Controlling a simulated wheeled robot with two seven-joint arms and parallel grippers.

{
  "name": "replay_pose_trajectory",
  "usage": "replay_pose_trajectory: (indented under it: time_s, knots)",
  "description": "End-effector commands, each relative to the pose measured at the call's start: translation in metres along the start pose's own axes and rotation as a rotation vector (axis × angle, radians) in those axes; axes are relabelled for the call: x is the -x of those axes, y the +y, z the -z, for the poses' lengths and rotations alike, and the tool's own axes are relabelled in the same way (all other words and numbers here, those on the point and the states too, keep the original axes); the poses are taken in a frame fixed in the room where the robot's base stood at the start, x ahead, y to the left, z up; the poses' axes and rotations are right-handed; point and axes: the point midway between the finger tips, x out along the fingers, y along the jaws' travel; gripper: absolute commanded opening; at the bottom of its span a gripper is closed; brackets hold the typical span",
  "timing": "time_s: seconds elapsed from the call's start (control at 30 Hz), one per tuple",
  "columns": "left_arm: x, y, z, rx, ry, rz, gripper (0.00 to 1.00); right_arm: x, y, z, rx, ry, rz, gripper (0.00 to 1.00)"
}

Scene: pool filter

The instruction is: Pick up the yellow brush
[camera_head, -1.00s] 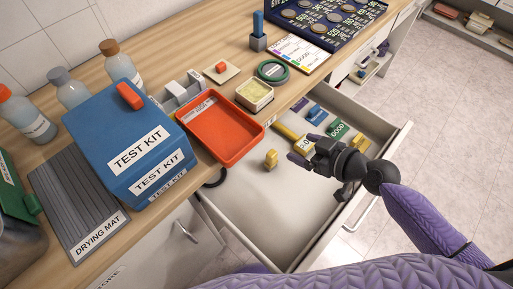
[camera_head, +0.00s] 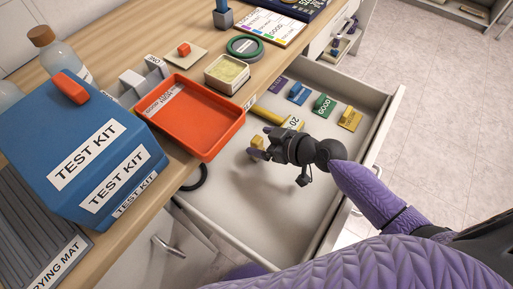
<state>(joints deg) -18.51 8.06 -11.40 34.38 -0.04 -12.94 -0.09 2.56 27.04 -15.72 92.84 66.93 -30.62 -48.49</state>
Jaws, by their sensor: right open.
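A small upright yellow piece (camera_head: 257,142), which looks like the yellow brush, is in the open drawer (camera_head: 235,205). My right gripper (camera_head: 264,144) is open at this piece, with its fingers pointing left. The piece shows at the fingertips and is partly covered by them; I cannot tell whether they touch it. A longer yellow item (camera_head: 267,113) with a white label lies behind the gripper, partly hidden. My left gripper is out of view.
Blue (camera_head: 299,93), green (camera_head: 323,105) and mustard (camera_head: 349,118) labelled pieces lie at the drawer's far end. A red tray (camera_head: 200,151) and a blue test kit box (camera_head: 85,145) stand on the counter.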

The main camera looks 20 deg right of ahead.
Motion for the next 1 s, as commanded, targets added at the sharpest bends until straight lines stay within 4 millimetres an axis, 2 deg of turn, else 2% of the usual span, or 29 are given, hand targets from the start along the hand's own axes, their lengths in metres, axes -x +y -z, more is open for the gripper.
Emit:
replay_pose_trajectory:
  time_s: [0.03, 0.1, 0.33, 0.37, 0.73, 0.77, 1.0]
  knots:
    - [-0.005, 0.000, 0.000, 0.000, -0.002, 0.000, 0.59, -0.011, 0.000, -0.002, -0.002, 0.001, 0.000, 0.85]
    - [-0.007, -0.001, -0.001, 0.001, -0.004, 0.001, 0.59, -0.019, 0.000, -0.002, -0.001, 0.000, -0.001, 0.85]
    - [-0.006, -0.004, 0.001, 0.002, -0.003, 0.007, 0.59, -0.021, 0.000, -0.001, 0.001, -0.001, -0.001, 0.85]
    - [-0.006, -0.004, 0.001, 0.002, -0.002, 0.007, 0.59, -0.021, 0.000, -0.001, 0.001, -0.001, -0.001, 0.81]
    - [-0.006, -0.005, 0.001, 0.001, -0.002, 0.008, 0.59, -0.021, 0.000, -0.001, 0.001, -0.001, -0.001, 0.03]
    - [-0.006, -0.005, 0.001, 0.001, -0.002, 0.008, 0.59, -0.021, 0.000, -0.001, 0.001, -0.001, -0.001, 0.00]
    - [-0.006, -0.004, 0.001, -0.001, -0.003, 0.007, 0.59, -0.021, 0.000, 0.000, 0.001, -0.001, -0.001, 0.00]
